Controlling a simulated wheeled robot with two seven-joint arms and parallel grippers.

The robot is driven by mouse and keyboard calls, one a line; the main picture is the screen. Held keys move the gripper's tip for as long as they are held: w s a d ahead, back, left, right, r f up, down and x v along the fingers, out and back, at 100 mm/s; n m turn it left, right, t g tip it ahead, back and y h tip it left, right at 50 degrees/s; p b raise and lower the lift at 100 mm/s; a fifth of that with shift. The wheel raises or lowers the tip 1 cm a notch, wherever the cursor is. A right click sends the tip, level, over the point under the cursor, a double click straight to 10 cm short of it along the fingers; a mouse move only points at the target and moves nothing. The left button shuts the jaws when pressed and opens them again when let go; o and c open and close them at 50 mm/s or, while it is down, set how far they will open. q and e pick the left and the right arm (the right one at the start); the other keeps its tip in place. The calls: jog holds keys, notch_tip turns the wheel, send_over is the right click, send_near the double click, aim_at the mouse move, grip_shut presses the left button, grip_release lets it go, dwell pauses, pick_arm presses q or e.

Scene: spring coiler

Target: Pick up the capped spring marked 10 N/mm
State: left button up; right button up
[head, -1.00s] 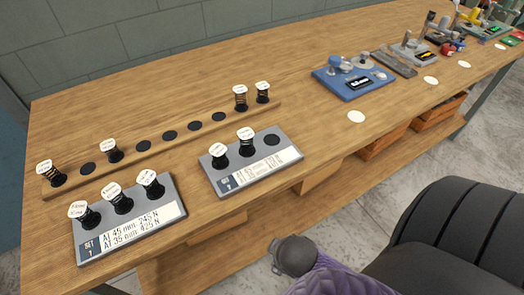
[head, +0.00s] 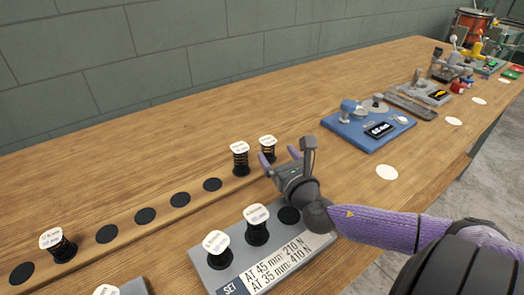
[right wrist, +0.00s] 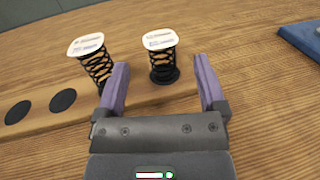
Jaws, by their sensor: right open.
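Two capped springs stand upright at the right end of the wooden rail: one with a white cap (head: 240,160) and one further right (head: 267,149). Their cap print is too small to read, so I cannot tell which is marked 10 N/mm. My right gripper (head: 280,158) is open beside the right-hand spring. In the right wrist view, that spring (right wrist: 163,65) shows between the open fingers, just beyond the tips, and the other spring (right wrist: 97,64) stands outside the left finger. Another capped spring (head: 58,246) stands on the rail at left. My left gripper is not in view.
A grey set board (head: 215,277) in front holds two capped springs and has one empty round seat (head: 289,215) near my right wrist. Several empty dark seats line the rail. A blue fixture (head: 365,135) stands to the right. Bare wood lies behind the rail.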

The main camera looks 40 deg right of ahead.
aim_at(265, 138)
jog(key=b+x, duration=0.2)
jog(key=x, duration=0.5)
jog(key=shift+f, duration=0.1)
jog(key=shift+w+d, duration=0.15)
jog(key=shift+w, duration=0.15)
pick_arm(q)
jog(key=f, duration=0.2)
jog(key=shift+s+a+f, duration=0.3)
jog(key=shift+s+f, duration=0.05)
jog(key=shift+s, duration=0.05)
